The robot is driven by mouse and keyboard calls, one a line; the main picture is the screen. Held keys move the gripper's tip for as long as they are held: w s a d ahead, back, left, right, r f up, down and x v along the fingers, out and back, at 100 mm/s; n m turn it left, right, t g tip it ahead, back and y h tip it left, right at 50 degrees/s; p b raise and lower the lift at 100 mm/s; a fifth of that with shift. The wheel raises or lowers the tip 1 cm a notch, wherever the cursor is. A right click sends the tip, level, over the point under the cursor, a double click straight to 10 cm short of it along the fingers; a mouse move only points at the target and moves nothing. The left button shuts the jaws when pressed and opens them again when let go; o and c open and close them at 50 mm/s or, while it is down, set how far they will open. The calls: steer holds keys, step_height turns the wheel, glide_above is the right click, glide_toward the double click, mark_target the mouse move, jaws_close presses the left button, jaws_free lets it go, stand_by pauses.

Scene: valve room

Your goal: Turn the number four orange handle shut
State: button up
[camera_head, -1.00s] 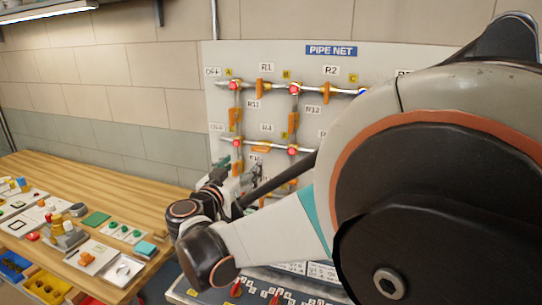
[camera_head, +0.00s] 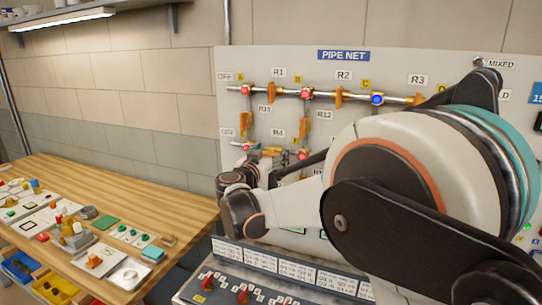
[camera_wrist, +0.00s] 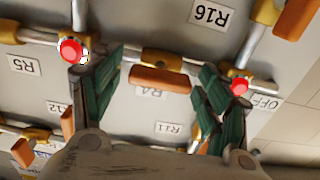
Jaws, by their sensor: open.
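The R4 valve's orange handle (camera_wrist: 165,80) is near the middle of the wrist view, beside the upside-down R4 label (camera_wrist: 151,91). The handle lies roughly along its grey pipe, below a brass valve body (camera_wrist: 163,58). My gripper (camera_wrist: 160,68) is open, with dark green fingers left and right of the handle. Gaps show between the fingers and the handle, and nothing is held. In the head view, the R4 label (camera_head: 277,133) is readable on the pipe panel (camera_head: 345,75), but my arm hides most of the gripper and the area below the label.
In the wrist view, red round knobs (camera_wrist: 70,50) and (camera_wrist: 239,86) sit at pipe joints near the fingers. Another orange handle (camera_wrist: 294,18) is at upper right. In the head view, a wooden bench (camera_head: 150,195) with small parts stands left, and a sloped console (camera_head: 235,280) stands below the panel.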

steer(key=c, duration=1.1)
steer(key=shift+n, duration=0.3)
steer(key=n, duration=0.4)
steer(key=shift+a+p, duration=0.1)
steer(key=shift+p, duration=0.2)
steer(key=n, duration=0.4)
steer(key=shift+w+n, duration=0.1)
steer(key=shift+n, duration=0.3)
steer(key=n, duration=0.4)
steer(key=shift+a+f, duration=0.1)
steer(key=shift+f+n+p, duration=0.1)
steer(key=shift+n+p, duration=0.2)
steer(key=shift+n, duration=1.9)
